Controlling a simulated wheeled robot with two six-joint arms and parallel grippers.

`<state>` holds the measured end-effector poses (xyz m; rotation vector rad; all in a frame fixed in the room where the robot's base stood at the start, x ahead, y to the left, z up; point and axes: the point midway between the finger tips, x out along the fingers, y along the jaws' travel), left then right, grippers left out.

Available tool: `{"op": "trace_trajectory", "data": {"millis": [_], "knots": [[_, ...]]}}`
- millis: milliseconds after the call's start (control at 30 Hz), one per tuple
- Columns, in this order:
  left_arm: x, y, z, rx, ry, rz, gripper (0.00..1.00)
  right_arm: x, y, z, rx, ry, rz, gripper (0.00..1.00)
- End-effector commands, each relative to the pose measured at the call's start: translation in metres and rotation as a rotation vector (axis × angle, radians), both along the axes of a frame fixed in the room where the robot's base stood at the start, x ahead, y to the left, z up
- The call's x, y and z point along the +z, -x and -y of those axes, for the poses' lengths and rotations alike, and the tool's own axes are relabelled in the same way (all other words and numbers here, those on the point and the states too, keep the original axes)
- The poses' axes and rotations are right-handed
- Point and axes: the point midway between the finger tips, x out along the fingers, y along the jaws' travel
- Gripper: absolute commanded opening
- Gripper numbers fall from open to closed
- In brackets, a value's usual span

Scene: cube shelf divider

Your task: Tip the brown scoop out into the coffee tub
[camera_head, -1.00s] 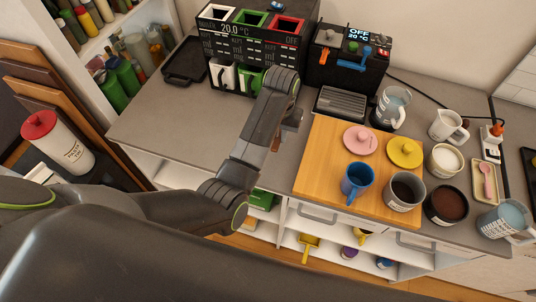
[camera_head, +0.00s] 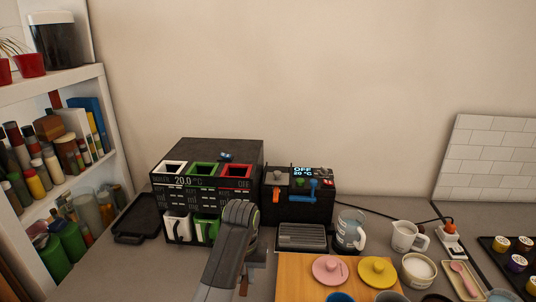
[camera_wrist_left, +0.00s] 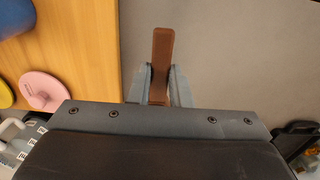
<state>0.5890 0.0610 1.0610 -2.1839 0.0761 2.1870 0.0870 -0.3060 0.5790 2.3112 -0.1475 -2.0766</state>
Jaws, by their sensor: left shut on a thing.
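My left gripper (camera_wrist_left: 160,85) is shut on the brown scoop (camera_wrist_left: 163,45). In the wrist view a flat brown length of it sticks out past the fingertips, over the grey counter beside the wooden board. I cannot make out its bowl or any contents. In the head view my left arm comes up from the bottom, in front of the black dispenser, and mostly hides the gripper. The coffee tub (camera_head: 437,298) shows only as a dark rim at the bottom edge, to the right of the board. My right gripper is out of view.
The wooden board (camera_head: 292,270) carries a pink lid (camera_head: 330,269) and a yellow lid (camera_head: 378,271). A white-filled cup (camera_head: 418,268), a white jug (camera_head: 406,237) and a glass jug (camera_head: 350,231) stand to the right. The black dispenser (camera_head: 208,180) is behind my arm.

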Motion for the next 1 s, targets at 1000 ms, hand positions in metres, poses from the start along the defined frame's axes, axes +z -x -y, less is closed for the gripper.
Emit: {"op": "trace_trajectory", "data": {"millis": [1000], "knots": [[-0.086, 0.0, 0.0, 0.0, 0.0, 0.001, 0.0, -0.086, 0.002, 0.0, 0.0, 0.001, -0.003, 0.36]]}}
